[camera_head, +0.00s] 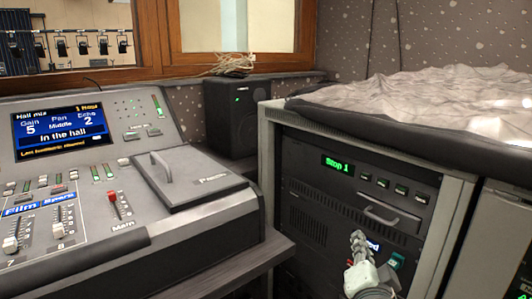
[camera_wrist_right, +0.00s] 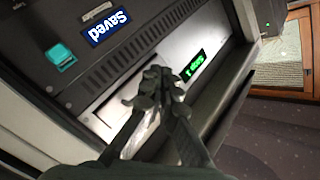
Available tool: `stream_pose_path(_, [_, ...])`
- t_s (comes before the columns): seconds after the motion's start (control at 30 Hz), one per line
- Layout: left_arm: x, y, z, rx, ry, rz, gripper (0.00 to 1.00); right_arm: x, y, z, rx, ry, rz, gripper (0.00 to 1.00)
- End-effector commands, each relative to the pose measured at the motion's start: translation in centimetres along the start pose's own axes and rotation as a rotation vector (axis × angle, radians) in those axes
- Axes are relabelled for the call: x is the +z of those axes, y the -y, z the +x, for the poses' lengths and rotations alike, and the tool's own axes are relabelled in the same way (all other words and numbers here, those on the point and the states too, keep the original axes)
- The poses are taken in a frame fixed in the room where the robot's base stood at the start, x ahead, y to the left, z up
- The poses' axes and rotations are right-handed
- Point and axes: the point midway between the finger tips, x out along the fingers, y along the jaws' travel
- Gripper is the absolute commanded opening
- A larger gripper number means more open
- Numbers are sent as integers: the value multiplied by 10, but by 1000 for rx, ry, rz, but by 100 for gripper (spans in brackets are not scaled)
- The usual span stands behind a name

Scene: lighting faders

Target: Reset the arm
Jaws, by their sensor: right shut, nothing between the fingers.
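My right gripper (camera_head: 359,243) is in front of the black rack unit (camera_head: 330,215) at the lower right of the head view. Its fingers point up and are shut on nothing. In the right wrist view the gripper (camera_wrist_right: 158,78) shows with its fingers together before the rack's face. I cannot tell whether it touches the rack. A blue "Saved" label (camera_wrist_right: 108,27) and a teal button (camera_wrist_right: 60,57) show there; in the head view the gripper partly hides the label. A green display (camera_head: 337,164) reads "Stop 1". My left gripper is not in view.
A lighting desk (camera_head: 100,245) with faders, a screen (camera_head: 57,132) and a hinged lid (camera_head: 190,178) stands at the left. A black speaker (camera_head: 236,112) stands behind it. Crumpled pale cloth (camera_head: 430,95) covers the rack's top. A handle (camera_head: 392,217) juts from the rack's face above my gripper.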

Motion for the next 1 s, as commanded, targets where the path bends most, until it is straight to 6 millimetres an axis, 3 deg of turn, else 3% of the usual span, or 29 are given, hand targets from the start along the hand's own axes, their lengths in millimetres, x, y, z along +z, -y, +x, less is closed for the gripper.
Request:
stream_pose_path(0.03, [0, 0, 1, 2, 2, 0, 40, 18, -35, -7, 84, 65, -88, 0])
stream_pose_path(0.1, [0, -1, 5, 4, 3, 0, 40, 42, -82, -21, 190, 173, -221, 0])
stream_pose_path(0.17, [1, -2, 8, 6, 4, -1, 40, 62, -121, -38, 267, 278, -335, 0])
stream_pose_path(0.3, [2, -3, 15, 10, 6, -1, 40, 104, -204, -92, 397, 567, -590, 0])
stream_pose_path(0.4, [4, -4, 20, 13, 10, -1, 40, 126, -253, -140, 437, 792, -749, 0])
stream_pose_path(0.5, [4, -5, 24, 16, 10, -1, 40, 141, -288, -186, 438, 995, -869, 0])
stream_pose_path(0.6, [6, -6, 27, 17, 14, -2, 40, 150, -310, -220, 417, 1148, -947, 0])
stream_pose_path(0.7, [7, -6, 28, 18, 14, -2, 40, 154, -321, -241, 395, 1238, -987, 0])
stream_pose_path(1.0, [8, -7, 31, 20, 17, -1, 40, 155, -325, -249, 383, 1273, -1004, 0])
